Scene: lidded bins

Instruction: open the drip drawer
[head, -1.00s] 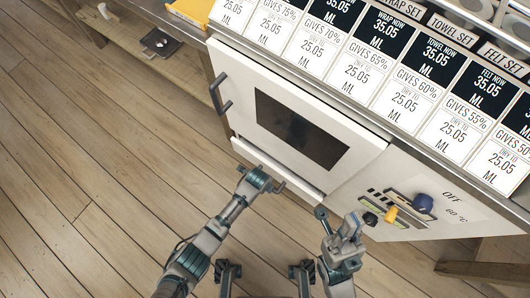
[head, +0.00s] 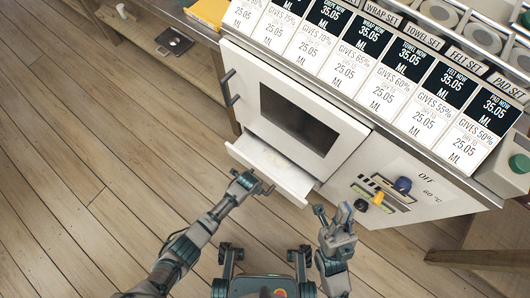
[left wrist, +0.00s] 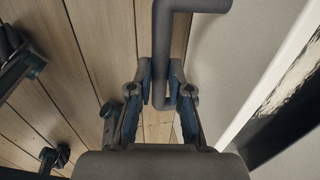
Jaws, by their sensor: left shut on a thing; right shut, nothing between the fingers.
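The drip drawer (head: 275,168) is a shallow white tray under the white cabinet door. It stands part way out, and its pale inside shows. My left gripper (head: 264,187) is at the drawer's front edge. In the left wrist view my left gripper (left wrist: 163,88) is shut on the drawer's dark grey bar handle (left wrist: 164,45), which passes between the two fingers. My right gripper (head: 332,212) is shut and empty, to the right of the drawer and below the control panel, apart from both.
The white door with a dark window (head: 300,118) is above the drawer and has a dark handle (head: 229,87) at its left. A control panel (head: 385,190) with blue and yellow knobs is to the right. Labelled cards (head: 345,70) line the top. Wooden floor is open at left.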

